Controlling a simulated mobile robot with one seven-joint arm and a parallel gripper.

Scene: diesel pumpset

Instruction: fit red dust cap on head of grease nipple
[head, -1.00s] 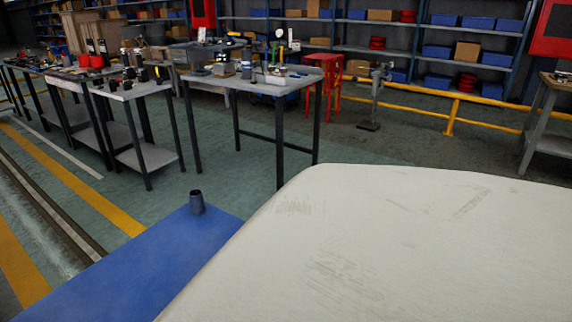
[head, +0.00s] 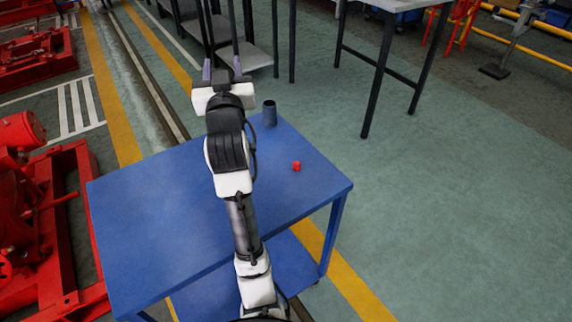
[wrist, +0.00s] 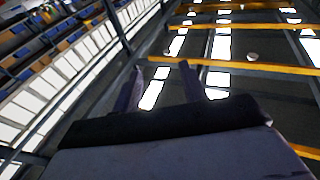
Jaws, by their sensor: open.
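The small red dust cap (head: 296,166) sits on the blue table top (head: 160,190), to the right of my arm in the head view. My gripper (head: 222,68) is open and empty, raised over the far side of the table, apart from the cap. Its two fingers also show spread in the wrist view (wrist: 162,82), with nothing between them. The wrist view looks toward the roof lights and does not show the cap. I cannot make out a grease nipple in any view.
A dark cup-like cylinder (head: 270,113) stands near the table's far edge. Red machinery (head: 45,210) stands on the floor at the left. A grey-topped bench (head: 400,5) stands at the back. Open floor lies right of the blue table.

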